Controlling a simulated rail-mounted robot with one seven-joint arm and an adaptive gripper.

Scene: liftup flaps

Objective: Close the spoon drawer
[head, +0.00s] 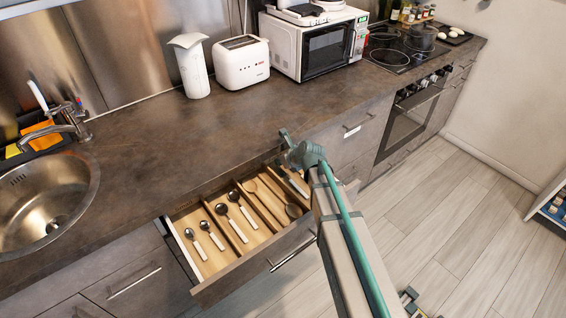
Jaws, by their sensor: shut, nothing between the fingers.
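The spoon drawer (216,280) stands pulled out below the dark counter, left of my arm. Its wooden inside has dividers, with several dark and metal spoons (234,198) lying in the compartments. A long metal bar handle (293,254) is on its front. My gripper (284,137) is small and partly hidden by its own wrist, near the counter's front edge above the drawer's right end. It looks shut and empty, and no touch on the drawer is visible. My arm covers the drawer's right front corner.
A closed drawer with a handle (134,283) is at left. An oven (409,118) is at right. The wooden floor (450,210) is open.

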